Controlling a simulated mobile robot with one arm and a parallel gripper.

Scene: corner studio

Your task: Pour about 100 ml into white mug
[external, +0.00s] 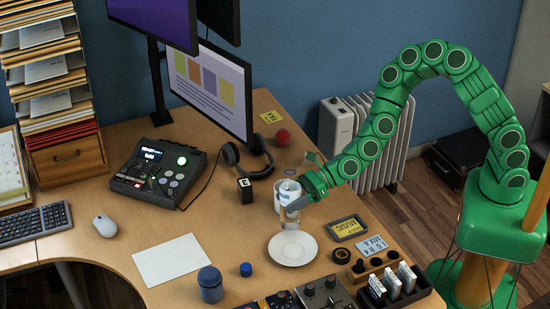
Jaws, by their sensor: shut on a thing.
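A white mug-like vessel (283,196) with a blue band stands out at the far end of my arm, right of the small black cube. My gripper (293,211) is at its lower right side, shut, with grey fingers partly overlapping it. The held thing seems to be this white vessel, but the fingers hide the contact. I cannot tell whether its base touches the desk, or what is inside it. A white saucer (292,249) lies empty just in front of the gripper.
A small blue cap-like object (246,269) sits beside the container. Headphones (247,160), a black cube (245,191) and a red ball (283,136) lie behind.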

